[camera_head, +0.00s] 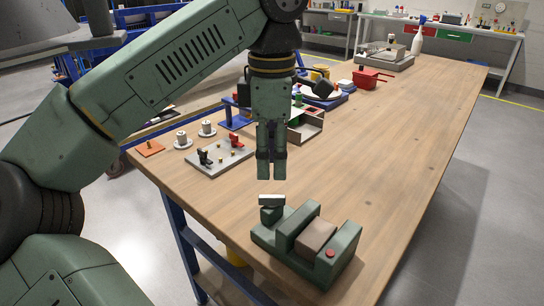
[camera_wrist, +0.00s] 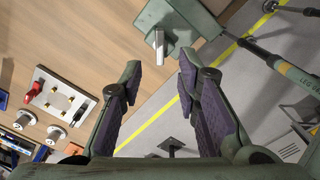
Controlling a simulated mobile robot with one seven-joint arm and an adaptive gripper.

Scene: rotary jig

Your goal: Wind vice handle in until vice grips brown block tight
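The green vice (camera_head: 274,243) sits at the near end of the wooden table. The brown block (camera_head: 316,235) is between its jaws; I cannot tell whether any gap is left beside it. The vice handle (camera_head: 271,199), a pale bar on a green hub, is at the vice's left end. In the wrist view the handle (camera_wrist: 159,43) shows ahead, between and beyond the fingertips, with part of the vice (camera_wrist: 178,22) behind it; the block is not visible there. My gripper (camera_head: 271,177) points down above the handle, apart from it. Its fingers (camera_wrist: 160,70) are spread and empty.
A grey plate (camera_head: 222,160) with red and black clamps lies left of the vice, beside two white round pieces (camera_head: 183,139). A blue stand, trays and a red box (camera_head: 367,80) are farther back. The table's right side is clear. The table edge is close to the vice.

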